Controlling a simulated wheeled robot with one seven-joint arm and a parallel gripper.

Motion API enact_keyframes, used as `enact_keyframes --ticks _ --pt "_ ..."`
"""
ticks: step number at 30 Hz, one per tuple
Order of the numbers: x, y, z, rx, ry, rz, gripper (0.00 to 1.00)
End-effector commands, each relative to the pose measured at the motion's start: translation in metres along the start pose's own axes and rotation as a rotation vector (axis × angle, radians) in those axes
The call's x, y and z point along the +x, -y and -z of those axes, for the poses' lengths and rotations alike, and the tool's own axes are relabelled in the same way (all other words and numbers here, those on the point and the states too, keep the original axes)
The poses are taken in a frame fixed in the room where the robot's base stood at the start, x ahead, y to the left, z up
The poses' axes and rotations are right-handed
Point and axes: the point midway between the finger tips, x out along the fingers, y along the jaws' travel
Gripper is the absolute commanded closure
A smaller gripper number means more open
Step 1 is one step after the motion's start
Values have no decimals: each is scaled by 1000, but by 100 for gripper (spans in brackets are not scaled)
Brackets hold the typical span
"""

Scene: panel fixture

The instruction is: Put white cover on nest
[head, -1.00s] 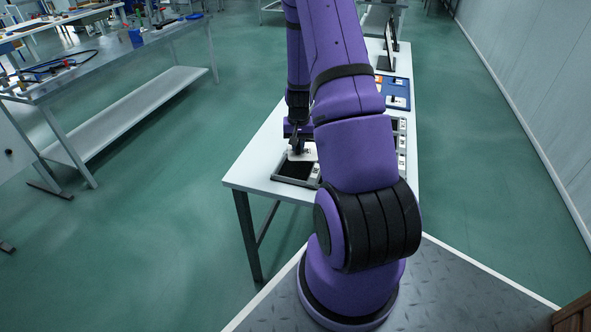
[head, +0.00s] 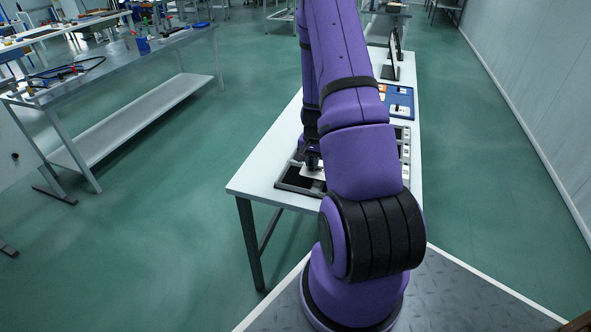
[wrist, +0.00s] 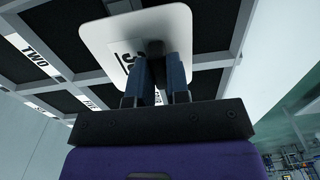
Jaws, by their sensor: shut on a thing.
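The white cover (wrist: 125,40) is a flat rounded square plate with black lettering and a dark knob. My gripper (wrist: 165,62) is shut on the knob, and the fingers hide part of the plate. In the head view the cover (head: 312,174) shows as a small white piece below my gripper (head: 313,162), over the near end of the panel fixture (head: 280,186). The fixture has dark square recesses, the nests, within a grey frame (wrist: 60,75). Labels "TWO" (wrist: 35,53) and apparently "FIVE" (wrist: 87,101) are on the frame. I cannot tell whether the cover touches the frame.
The fixture stands on a white table (head: 250,180). A blue tray (head: 400,101) with small parts and an upright monitor (head: 392,62) stand farther back. My arm hides much of the table's middle. A grey workbench (head: 120,62) is at the left, across clear floor.

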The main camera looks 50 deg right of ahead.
Motion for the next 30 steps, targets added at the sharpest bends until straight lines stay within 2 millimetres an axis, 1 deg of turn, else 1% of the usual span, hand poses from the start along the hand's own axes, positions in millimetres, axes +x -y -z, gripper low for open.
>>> enact_keyframes --ticks 1,3,6,13,15,18,22,24,30 --pt "2 12 -3 -5 0 0 100" --pt "3 26 -5 -5 -1 0 100" --pt "4 39 -8 -3 0 0 100" --pt "6 53 -10 0 0 0 100" --pt "6 60 -12 -2 0 0 100" --pt "23 56 -12 2 3 -1 100" --pt "39 57 -12 1 1 -1 100" --pt "42 57 -12 0 1 0 100" --pt "41 57 -12 0 0 0 100"
